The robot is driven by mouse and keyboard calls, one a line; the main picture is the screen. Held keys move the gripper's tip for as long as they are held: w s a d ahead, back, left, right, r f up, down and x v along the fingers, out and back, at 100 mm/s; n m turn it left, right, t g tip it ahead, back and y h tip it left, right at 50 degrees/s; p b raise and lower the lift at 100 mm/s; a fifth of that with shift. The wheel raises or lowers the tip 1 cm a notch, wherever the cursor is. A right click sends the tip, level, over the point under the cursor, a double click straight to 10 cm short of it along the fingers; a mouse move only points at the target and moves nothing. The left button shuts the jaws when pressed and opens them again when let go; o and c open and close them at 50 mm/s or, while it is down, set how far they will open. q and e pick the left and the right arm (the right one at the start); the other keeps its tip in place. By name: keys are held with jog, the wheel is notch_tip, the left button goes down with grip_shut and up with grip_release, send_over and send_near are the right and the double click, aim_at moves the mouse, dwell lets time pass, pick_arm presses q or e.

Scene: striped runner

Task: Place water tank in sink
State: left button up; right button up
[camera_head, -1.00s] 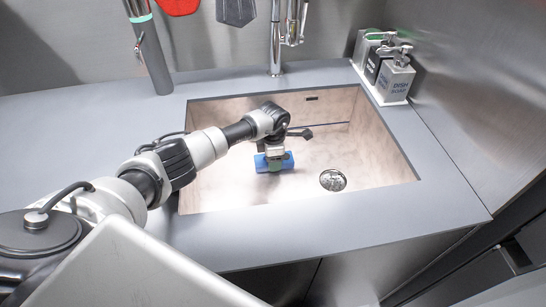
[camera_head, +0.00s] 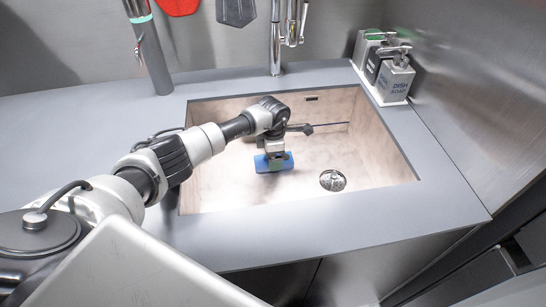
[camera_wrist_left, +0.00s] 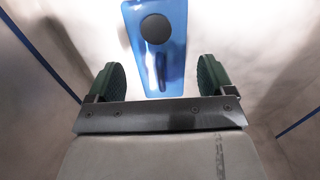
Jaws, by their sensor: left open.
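The blue water tank (camera_head: 274,163) lies on the floor of the sink (camera_head: 225,192), left of the drain. My left gripper (camera_head: 275,154) reaches down into the sink just above and behind the tank in the head view. In the left wrist view the tank (camera_wrist_left: 157,60), blue with a dark round cap, lies beyond the open green fingers of my left gripper (camera_wrist_left: 160,80). The fingers stand wide apart on either side, and nothing is held between them. My right gripper is in neither view.
A round drain (camera_head: 333,180) is in the sink floor. A faucet (camera_head: 276,40) stands behind the sink. Soap dispensers (camera_head: 393,78) stand on a white tray at the back right corner. The front and left counter (camera_head: 110,130) is clear.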

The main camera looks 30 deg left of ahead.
pick_arm(q)
notch_tip(320, 180, up, 10)
dwell(0.3)
